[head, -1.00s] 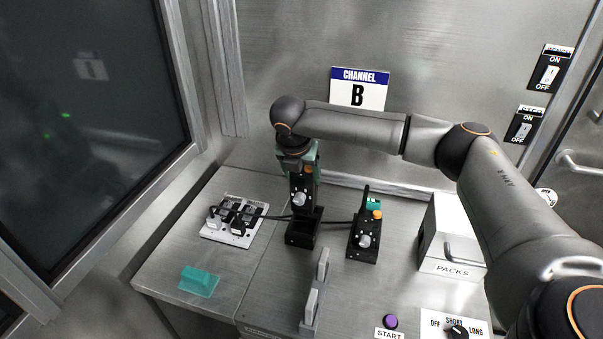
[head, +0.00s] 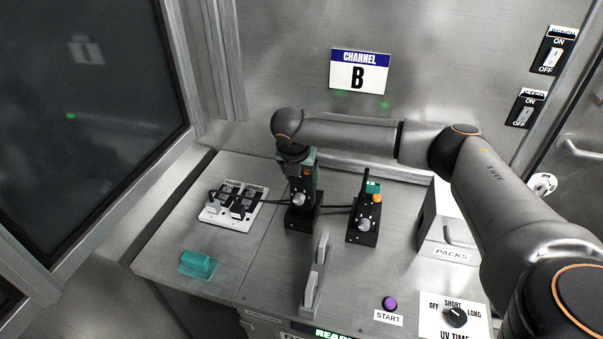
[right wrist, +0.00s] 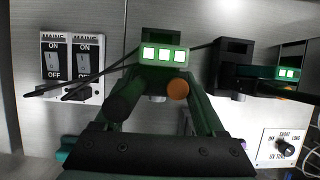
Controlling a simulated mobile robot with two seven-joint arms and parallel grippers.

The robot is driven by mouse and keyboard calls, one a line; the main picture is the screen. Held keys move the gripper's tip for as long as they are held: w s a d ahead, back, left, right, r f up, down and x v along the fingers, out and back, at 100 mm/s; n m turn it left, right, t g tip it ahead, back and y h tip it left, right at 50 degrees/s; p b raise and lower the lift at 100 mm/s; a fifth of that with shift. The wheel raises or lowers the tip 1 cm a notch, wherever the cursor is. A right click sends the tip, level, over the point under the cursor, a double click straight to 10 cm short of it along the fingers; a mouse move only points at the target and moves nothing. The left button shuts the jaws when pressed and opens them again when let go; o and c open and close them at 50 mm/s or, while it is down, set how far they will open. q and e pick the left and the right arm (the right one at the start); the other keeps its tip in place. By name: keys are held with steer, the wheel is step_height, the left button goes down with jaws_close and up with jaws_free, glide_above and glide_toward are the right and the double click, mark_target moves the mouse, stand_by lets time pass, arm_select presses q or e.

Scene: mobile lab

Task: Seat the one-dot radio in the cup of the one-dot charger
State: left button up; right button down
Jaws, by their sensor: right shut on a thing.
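My right gripper (head: 298,157) reaches in above the left charger (head: 302,222) and is shut on a dark radio (head: 300,188). The radio is upright, and its lower end is at the charger's cup. The gripper hides part of it, and I cannot tell whether it is fully down. In the right wrist view the held radio (right wrist: 162,56) shows three lit squares and an orange knob. A second radio (head: 371,203), with a green top and orange knob, stands in the right charger (head: 361,235). I cannot read the dot marks. My left gripper is not in view.
A mains switch block (head: 232,207) with plugs and black cables lies left of the chargers. A teal block (head: 198,263) is at front left. Upright grey plates (head: 317,275) stand in front. A PACKS box (head: 447,235), purple START button (head: 389,303) and UV dial (head: 455,317) are right.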

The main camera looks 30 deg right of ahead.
mark_target(300, 185)
steer(key=shift+p, duration=0.3)
stand_by(0.5)
steer(key=shift+f, duration=2.1)
stand_by(1.0)
jaws_free()
steer(key=v, duration=1.2)
steer(key=shift+r+b, duration=0.25)
steer(key=shift+b, duration=0.05)
